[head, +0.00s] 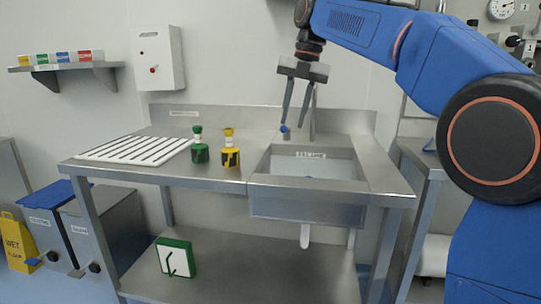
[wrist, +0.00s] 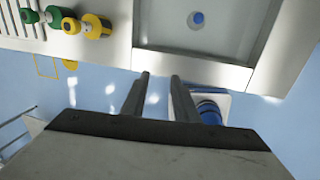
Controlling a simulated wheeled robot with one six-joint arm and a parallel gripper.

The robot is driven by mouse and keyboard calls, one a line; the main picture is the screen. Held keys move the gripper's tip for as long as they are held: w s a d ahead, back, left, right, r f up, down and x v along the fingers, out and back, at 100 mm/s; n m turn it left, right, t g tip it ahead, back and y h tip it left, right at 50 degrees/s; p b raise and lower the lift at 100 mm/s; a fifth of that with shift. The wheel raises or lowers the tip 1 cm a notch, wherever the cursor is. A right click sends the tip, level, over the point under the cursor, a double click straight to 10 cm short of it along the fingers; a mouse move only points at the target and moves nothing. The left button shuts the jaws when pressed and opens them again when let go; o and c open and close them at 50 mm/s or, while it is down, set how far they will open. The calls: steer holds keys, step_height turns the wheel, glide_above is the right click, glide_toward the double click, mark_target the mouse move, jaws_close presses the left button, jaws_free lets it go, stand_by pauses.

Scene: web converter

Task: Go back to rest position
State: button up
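My gripper (head: 295,124) hangs from the blue arm in front of the back wall, with its fingers pointing down over the sink's side of the steel table. In the wrist view my gripper (wrist: 160,76) has its two dark fingers apart, with nothing between them. The floor and the sink's front edge show past the fingertips.
A green bottle (head: 200,150) and a yellow bottle (head: 231,152) stand left of the sink (head: 308,207). A white slatted rack (head: 135,149) lies further left. A tap (head: 313,115) rises behind the sink. A green-framed sign (head: 176,257) is on the lower shelf.

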steer(key=s+d+f+m+t, duration=0.2)
steer(key=s+d+f+m, duration=0.9)
steer(key=s+d+m, duration=0.5)
steer(key=s+d+f+m+t+h, duration=0.1)
steer(key=s+d+f+m, duration=0.2)
steer(key=s+f+m, duration=0.5)
steer(key=s+d+f+m+t+h, duration=0.1)
steer(key=s+d+f+m, duration=0.2)
steer(key=s+f+m, duration=0.6)
step_height(320, 180, down, 5)
steer(key=shift+s+d+r+m, duration=0.1)
steer(key=shift+s+d+m, duration=0.25)
steer(key=shift+s, duration=0.25)
